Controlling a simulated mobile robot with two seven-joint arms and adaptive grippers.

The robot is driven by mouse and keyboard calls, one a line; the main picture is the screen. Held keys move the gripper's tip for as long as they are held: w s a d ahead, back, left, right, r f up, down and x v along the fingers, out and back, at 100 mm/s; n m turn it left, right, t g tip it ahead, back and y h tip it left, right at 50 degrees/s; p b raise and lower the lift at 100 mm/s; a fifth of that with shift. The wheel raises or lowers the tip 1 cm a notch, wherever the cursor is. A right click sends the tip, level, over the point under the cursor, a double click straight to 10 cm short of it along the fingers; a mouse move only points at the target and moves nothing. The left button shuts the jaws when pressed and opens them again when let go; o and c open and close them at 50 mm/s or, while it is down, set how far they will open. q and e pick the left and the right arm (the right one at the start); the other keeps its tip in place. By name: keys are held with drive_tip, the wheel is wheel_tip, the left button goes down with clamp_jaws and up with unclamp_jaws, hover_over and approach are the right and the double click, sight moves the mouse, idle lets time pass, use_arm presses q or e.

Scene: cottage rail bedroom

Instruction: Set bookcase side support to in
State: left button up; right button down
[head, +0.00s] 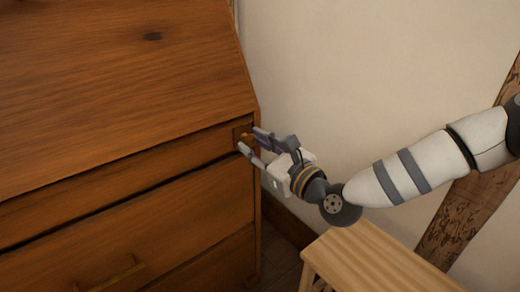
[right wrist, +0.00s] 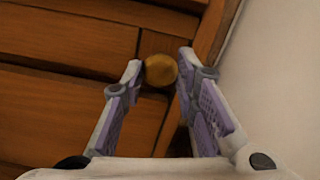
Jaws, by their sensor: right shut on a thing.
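The wooden bookcase (head: 110,90) with a slanted front fills the left of the head view. Its side support (head: 238,131) shows as a small upright wooden end at the right end of the narrow drawer row, beside the case's right edge. A round brass knob (right wrist: 161,71) sits on the support's face. My right gripper (head: 249,139) has its two fingertips on either side of this knob and is shut on it. I cannot tell exactly how far the support stands out from the front. My left gripper is not in view.
A light wooden stool or small table (head: 365,262) stands below my right forearm. A pale wall (head: 350,60) runs close along the bookcase's right side. A drawer with a handle (head: 112,278) is at lower left. Open air lies in front of the drawers.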

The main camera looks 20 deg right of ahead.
drive_tip(key=c, duration=1.7)
unclamp_jaws()
drive_tip(key=shift+r, duration=0.1)
drive_tip(key=o, duration=0.5)
drive_tip(key=shift+w+a, duration=0.1)
drive_tip(key=shift+w, duration=0.15)
drive_tip(key=shift+c, duration=0.2)
drive_tip(key=shift+s, duration=0.1)
drive_tip(key=v, duration=1.2)
